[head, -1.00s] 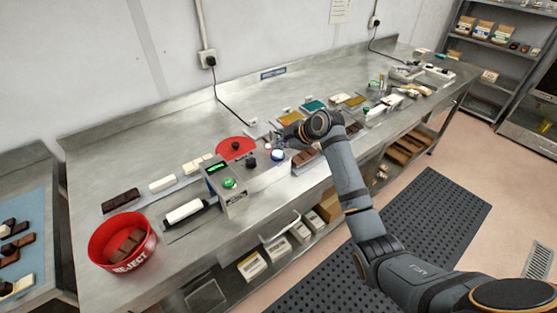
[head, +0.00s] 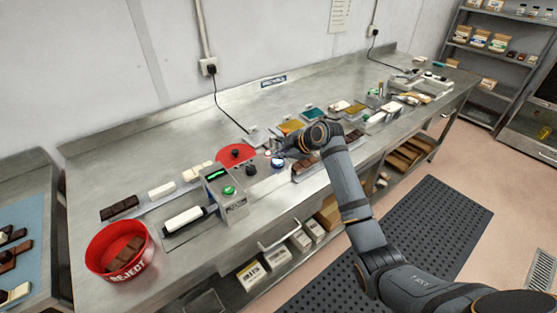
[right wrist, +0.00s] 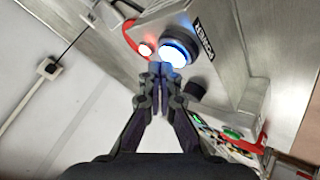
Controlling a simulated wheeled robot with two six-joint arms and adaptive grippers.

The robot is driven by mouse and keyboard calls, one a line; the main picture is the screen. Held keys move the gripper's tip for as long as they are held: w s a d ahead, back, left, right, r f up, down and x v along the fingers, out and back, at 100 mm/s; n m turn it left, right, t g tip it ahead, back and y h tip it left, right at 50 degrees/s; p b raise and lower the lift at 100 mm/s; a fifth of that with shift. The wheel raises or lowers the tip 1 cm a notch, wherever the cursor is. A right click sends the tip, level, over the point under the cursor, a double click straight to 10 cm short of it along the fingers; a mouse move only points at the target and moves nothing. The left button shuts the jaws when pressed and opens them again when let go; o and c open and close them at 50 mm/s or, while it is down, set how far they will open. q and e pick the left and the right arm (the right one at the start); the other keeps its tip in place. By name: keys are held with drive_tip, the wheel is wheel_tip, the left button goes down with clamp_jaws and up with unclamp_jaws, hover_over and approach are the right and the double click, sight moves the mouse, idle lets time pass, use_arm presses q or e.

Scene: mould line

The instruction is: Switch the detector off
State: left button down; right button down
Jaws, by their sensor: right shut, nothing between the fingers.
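The detector (head: 228,194) is a grey box with a green display and a green button (head: 229,190) on the metal bench. To its right a blue-lit round button (head: 278,163) sits on a metal panel. In the right wrist view this button (right wrist: 173,52) glows blue-white in a dark ring, beside a label reading POWER (right wrist: 203,37). My right gripper (right wrist: 158,78) is shut and empty, its fingertips just by the lit button's edge; I cannot tell whether they touch. It also shows in the head view (head: 283,153). My left gripper is not in view.
A small red light (right wrist: 146,50) and a black knob (right wrist: 195,90) flank the lit button. A red REJECT bowl (head: 96,276) holds chocolate at the left. Chocolate bars and trays line the bench.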

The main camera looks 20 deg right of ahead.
sight(279, 162)
drive_tip(key=shift+f, duration=0.1)
idle(0.4)
drive_tip(key=shift+f, duration=0.3)
drive_tip(key=shift+r+p, duration=0.45)
drive_tip(key=shift+p, duration=0.1)
wheel_tip(279, 162, up, 6)
drive_tip(key=p, duration=0.5)
drive_tip(key=shift+p, duration=0.3)
